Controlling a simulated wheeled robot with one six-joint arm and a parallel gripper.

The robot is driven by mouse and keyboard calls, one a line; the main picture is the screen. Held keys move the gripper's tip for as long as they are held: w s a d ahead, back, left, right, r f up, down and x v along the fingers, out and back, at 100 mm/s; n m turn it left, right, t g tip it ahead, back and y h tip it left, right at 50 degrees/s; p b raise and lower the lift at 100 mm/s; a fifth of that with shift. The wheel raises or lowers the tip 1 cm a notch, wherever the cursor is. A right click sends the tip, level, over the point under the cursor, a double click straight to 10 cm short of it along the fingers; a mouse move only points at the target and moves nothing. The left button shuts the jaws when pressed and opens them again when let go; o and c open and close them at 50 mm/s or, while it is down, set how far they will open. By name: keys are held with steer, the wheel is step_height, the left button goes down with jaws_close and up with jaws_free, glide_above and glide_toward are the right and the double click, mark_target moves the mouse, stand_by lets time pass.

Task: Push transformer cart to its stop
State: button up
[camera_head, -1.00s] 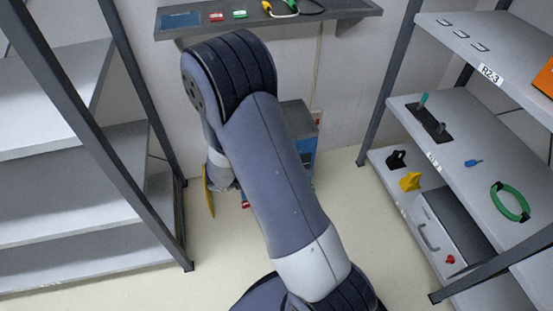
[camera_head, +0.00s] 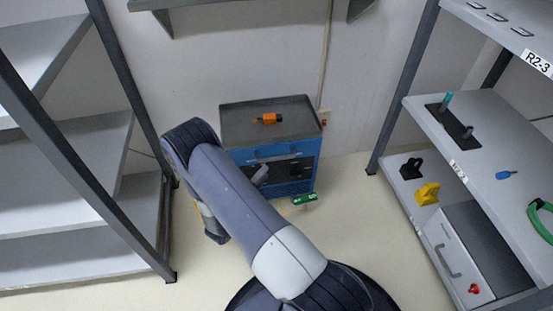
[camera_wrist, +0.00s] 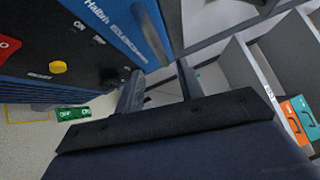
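The transformer cart (camera_head: 248,127) is a blue box with a grey tray top and a dark lower front. It stands near the back wall, with an orange item (camera_head: 267,118) on top. A handle bar (camera_head: 277,153) runs across its upper front. In the wrist view the cart's labelled blue front (camera_wrist: 105,22) fills the upper left, tilted. My gripper (camera_wrist: 160,72) is open, its two dark fingers apart beside the cart front. I cannot tell whether they touch the handle. My arm hides the cart's lower left in the head view.
A green ON/OFF tag (camera_head: 305,198) is low at the cart's right front. Grey shelves (camera_head: 85,212) stand left. A right rack (camera_head: 490,150) holds a yellow piece (camera_head: 427,194) and a green ring (camera_head: 541,215). A wall shelf (camera_head: 190,3) is above. Floor is clear between cart and right rack.

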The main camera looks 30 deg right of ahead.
mark_target(277, 158)
steer(key=b+x, duration=0.1)
steer(key=x, duration=0.7)
steer(key=shift+w+d+b, duration=0.1)
steer(key=shift+d+b, duration=0.25)
steer(key=shift+b, duration=0.05)
steer(key=shift+c, duration=0.3)
jaws_close()
